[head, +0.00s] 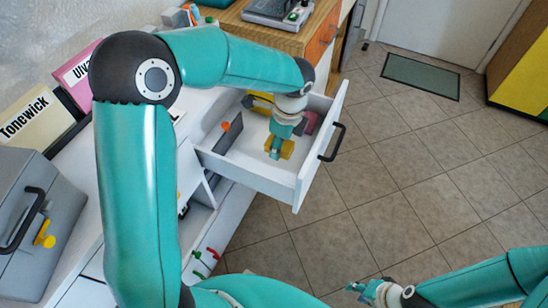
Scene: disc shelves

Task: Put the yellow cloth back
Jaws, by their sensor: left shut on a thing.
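The yellow cloth (288,149) is between the fingers of my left gripper (277,148), inside the open white drawer (258,176). My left gripper points down and is shut on the cloth. I cannot tell whether the cloth touches the drawer floor. My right gripper (360,291) is low at the bottom right, away from the drawer, over the floor; its finger gap is too small to read.
The drawer also holds a dark divider-like piece (228,134), a yellow-and-black item (262,100) and a pinkish item (311,122). Its front has a black handle (333,142). A grey case (35,225) stands at left. The tiled floor right of the drawer is clear.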

